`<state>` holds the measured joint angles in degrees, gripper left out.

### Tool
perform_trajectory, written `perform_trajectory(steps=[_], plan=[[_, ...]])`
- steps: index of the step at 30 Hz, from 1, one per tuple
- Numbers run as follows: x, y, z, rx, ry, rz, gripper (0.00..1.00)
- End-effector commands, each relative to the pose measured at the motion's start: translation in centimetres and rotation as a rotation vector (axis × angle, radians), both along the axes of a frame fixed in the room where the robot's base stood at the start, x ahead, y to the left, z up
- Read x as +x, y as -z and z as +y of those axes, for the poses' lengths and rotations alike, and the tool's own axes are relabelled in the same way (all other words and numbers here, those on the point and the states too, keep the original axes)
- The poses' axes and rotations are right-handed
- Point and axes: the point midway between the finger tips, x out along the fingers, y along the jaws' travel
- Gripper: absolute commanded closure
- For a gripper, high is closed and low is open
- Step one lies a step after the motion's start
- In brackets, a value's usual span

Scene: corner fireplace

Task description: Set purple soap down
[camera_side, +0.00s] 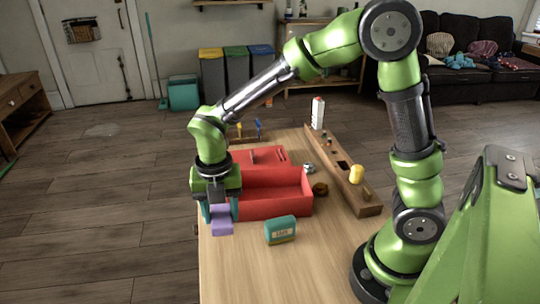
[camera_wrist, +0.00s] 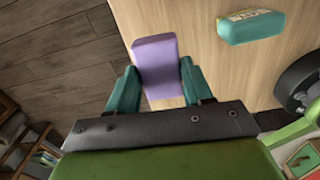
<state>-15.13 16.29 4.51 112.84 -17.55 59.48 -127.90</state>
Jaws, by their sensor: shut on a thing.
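The purple soap (camera_side: 222,221) is a small lilac block held at the left edge of the wooden table (camera_side: 240,270), in front of the red box. My gripper (camera_side: 220,212) points down and is shut on it. In the wrist view the purple soap (camera_wrist: 155,62) sits between the two teal fingers of my gripper (camera_wrist: 156,85), with table wood behind it and the dark floor to its left. I cannot tell whether the soap touches the table.
A teal soap box (camera_side: 281,230) stands on the table to the right; it also shows in the wrist view (camera_wrist: 251,27). A red open box (camera_side: 280,205) lies just behind. A wooden rail (camera_side: 345,180) with a yellow piece (camera_side: 356,174) runs along the right. The table's front is clear.

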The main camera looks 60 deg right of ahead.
Motion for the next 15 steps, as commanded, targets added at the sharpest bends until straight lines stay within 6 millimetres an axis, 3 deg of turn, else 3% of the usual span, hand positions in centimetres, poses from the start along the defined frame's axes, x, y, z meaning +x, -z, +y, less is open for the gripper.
perform_trajectory(steps=[5, 12, 15], plan=[[1.1, -1.3, -4.1, 0.000, 0.113, -0.006, 0.82], [1.6, -1.7, -13.5, -0.001, 0.347, -0.006, 0.82], [1.2, -1.8, -16.4, -0.001, 0.416, -0.006, 0.82]])
